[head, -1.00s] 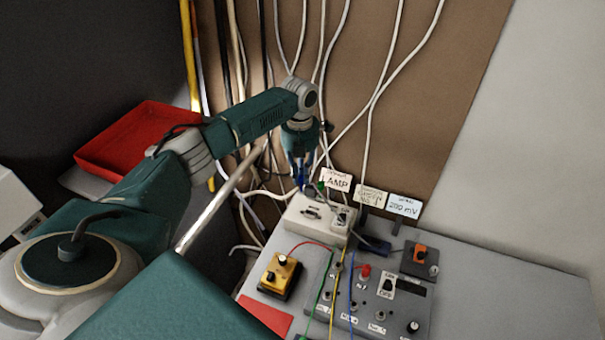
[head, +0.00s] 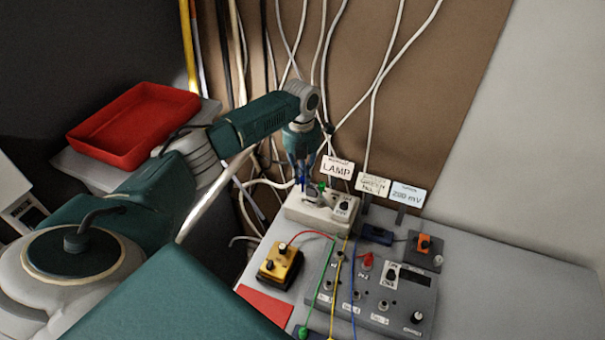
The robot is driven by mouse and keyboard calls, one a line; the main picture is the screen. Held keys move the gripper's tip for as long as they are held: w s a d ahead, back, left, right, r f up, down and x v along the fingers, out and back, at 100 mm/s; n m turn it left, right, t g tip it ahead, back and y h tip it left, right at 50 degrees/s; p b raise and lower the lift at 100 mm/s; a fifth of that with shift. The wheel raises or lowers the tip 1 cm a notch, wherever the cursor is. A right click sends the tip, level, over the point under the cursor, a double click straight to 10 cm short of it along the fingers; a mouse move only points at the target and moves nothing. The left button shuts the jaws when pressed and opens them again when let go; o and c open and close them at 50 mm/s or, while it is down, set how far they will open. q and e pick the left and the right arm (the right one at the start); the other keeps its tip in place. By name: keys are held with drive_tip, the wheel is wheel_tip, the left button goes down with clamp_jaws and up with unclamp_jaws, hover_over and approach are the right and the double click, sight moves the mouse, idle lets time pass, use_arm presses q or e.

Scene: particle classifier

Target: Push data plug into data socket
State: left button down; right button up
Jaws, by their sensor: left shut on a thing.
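My left gripper (head: 303,182) points down at the back left of the bench, by the rear of a white box (head: 345,224) with a knob. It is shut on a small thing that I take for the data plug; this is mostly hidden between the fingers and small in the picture. A small green piece (head: 322,187) shows just right of the fingertips. I cannot make out the data socket or whether the plug touches it. My right gripper is not in view.
A grey console (head: 400,312) with knobs and coloured cables stands at the front. A yellow box (head: 280,267) is left of it. Label cards, including the LAMP card (head: 337,169), stand behind. A red tray (head: 132,128) is at left. Free bench top lies at right.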

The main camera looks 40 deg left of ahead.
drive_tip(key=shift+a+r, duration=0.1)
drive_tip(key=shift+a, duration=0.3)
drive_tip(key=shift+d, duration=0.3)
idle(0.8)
use_arm(q)
drive_tip(key=shift+f+b, duration=0.8)
drive_tip(key=shift+f, duration=0.5)
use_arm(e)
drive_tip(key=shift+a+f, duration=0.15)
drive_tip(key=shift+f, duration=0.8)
use_arm(q)
drive_tip(key=c, duration=1.6)
unclamp_jaws()
wheel_tip(320, 180, up, 12)
drive_tip(key=shift+f, duration=0.1)
